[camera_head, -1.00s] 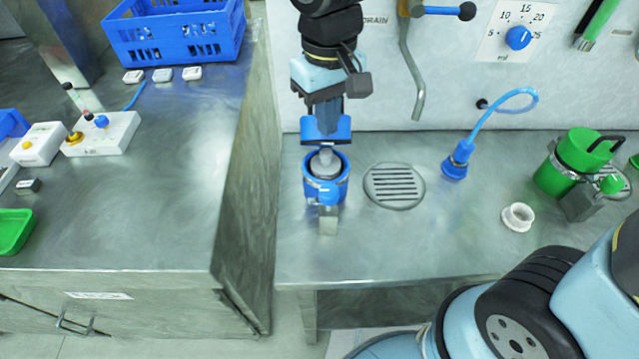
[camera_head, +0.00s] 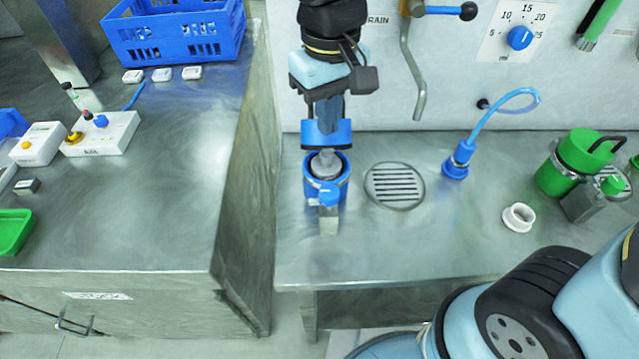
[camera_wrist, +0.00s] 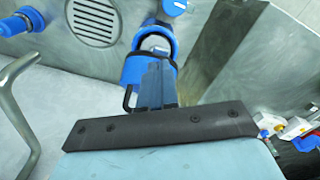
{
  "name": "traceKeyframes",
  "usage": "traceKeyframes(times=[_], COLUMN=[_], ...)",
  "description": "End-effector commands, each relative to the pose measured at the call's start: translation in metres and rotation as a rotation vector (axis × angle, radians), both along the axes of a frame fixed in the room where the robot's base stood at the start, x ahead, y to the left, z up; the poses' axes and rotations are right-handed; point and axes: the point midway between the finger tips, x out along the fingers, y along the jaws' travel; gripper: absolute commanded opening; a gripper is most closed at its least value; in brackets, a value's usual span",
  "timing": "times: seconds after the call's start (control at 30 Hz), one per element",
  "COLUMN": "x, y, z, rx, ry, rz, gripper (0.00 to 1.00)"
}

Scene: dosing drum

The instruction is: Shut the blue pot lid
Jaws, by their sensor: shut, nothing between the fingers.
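The blue pot (camera_head: 342,188) stands on the steel bench with its mouth open upward. A grey piece shows inside it. Its blue lid (camera_head: 340,137) stands raised at the pot's far rim, not covering the mouth. My gripper (camera_head: 325,117) is shut and empty at the far side of the lid, pointing down. Its tips are hidden behind the lid, so I cannot tell whether they touch it. In the wrist view the lid (camera_wrist: 132,70) is just beyond my gripper (camera_wrist: 157,75), with the pot (camera_wrist: 155,30) behind it.
A small block with a blue knob (camera_head: 329,194) sits at the pot's near side. A round drain grate (camera_head: 395,186) and a blue hose fitting (camera_head: 456,162) are to the right. A white ring (camera_head: 518,217) and a green pot (camera_head: 560,170) stand farther right. A metal pipe (camera_head: 415,80) hangs behind.

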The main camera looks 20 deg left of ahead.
Motion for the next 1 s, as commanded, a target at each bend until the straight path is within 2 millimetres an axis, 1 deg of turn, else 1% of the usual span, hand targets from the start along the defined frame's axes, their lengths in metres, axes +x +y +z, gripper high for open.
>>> traceKeyframes(times=[0.2, 0.5, 0.67, 0.9, 1.0], x=[-0.007, -0.017, -0.019, -0.019, -0.016], y=[-0.002, -0.005, -0.006, -0.006, -0.010], z=[0.021, 0.046, 0.052, 0.052, 0.053], rx=[0.002, 0.000, -0.001, -0.001, 0.002], ry=[-0.001, 0.000, 0.001, 0.001, -0.003], rz=[0.000, 0.000, 0.000, 0.000, -0.010], gripper=[0.00, 0.00, 0.00, 0.00, 0.00])
